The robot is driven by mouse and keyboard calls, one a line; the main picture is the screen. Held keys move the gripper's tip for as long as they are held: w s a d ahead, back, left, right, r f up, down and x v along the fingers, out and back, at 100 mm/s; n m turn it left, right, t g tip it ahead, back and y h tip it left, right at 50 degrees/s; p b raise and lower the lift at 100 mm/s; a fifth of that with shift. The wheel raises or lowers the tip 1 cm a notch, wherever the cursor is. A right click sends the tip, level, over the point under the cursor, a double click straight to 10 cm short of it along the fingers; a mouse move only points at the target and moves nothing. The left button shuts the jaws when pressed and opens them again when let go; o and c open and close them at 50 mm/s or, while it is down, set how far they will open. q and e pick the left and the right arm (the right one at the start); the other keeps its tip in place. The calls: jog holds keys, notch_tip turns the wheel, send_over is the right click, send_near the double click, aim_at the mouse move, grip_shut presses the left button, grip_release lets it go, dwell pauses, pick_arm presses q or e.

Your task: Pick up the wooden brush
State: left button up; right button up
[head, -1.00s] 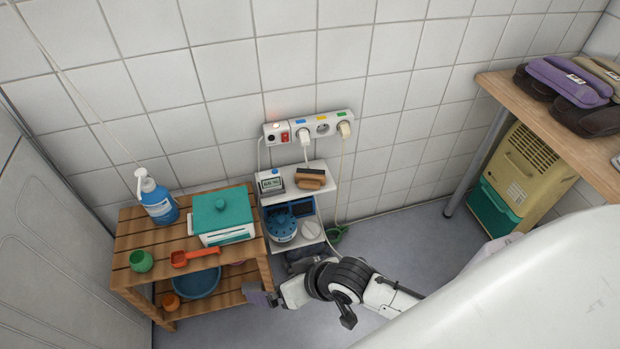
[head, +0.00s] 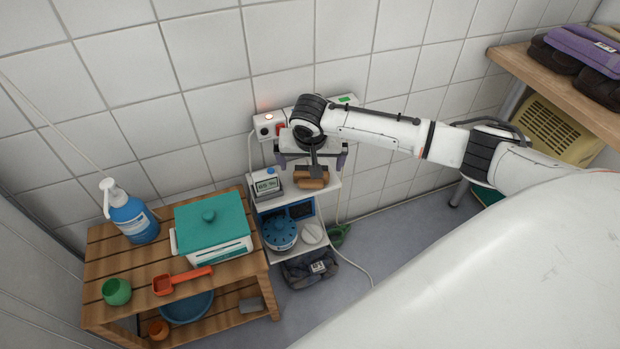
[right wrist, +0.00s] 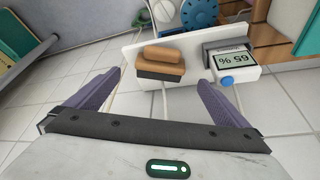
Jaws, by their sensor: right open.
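The wooden brush (head: 312,180) lies on the top shelf of a small white rack, with a tan wooden back and dark bristles. In the right wrist view the brush (right wrist: 164,58) sits ahead, its dark bristle side nearer me. My right gripper (head: 312,160) is at the wall side of the shelf in the head view, its purple fingers apart. In the right wrist view its fingers (right wrist: 160,80) point toward the shelf, one on each side of the brush's line, with nothing between them. My left gripper is not in view.
A power strip (head: 270,125) is on the wall behind. A wooden rack (head: 125,268) at left holds a spray bottle (head: 130,212) and a teal-lidded box (head: 212,225). A table with purple items is at right.

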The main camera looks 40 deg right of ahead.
jog(key=x, duration=0.1)
jog(key=b+x, duration=0.1)
jog(key=x, duration=0.1)
jog(key=b+x, duration=0.1)
jog(key=x, duration=0.1)
jog(key=shift+s+a+f, duration=0.15)
jog(key=shift+s+f, duration=0.1)
jog(key=shift+w+f+b, duration=0.2)
jog(key=shift+f+b, duration=0.1)
jog(key=shift+f, duration=0.1)
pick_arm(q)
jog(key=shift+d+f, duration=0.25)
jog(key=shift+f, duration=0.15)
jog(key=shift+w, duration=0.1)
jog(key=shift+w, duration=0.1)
pick_arm(e)
jog(key=c, duration=1.2)
jog(key=shift+r, duration=0.1)
